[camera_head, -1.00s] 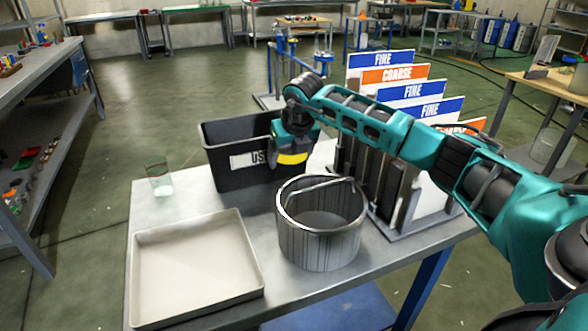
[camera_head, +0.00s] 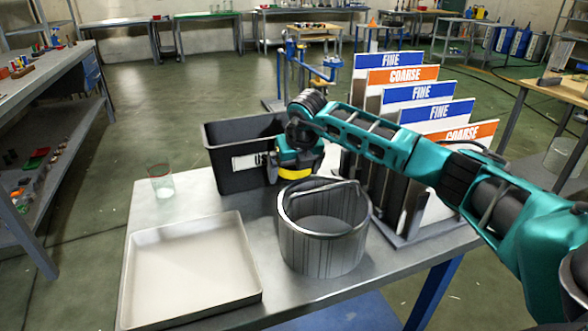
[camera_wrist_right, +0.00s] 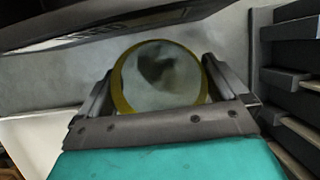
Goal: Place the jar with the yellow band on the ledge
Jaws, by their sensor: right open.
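The jar with the yellow band (camera_wrist_right: 160,75) shows in the right wrist view, its round glass end facing the camera inside a yellow ring. It lies between the two fingers of my right gripper (camera_wrist_right: 158,92), which is open around it. In the head view the right gripper (camera_head: 293,171) points down between the black bin and the metal pot, with a yellow band (camera_head: 294,178) under it. The jar's lower part is hidden, so I cannot tell how it rests. I cannot identify the ledge for sure. My left gripper is out of view.
The black bin (camera_head: 222,166) stands behind, left of the gripper. The metal pot (camera_head: 318,245) stands in front. A pale tray (camera_head: 190,270) and a red-rimmed glass (camera_head: 160,183) are at left. A rack with FINE and COARSE panels (camera_head: 436,112) is at right.

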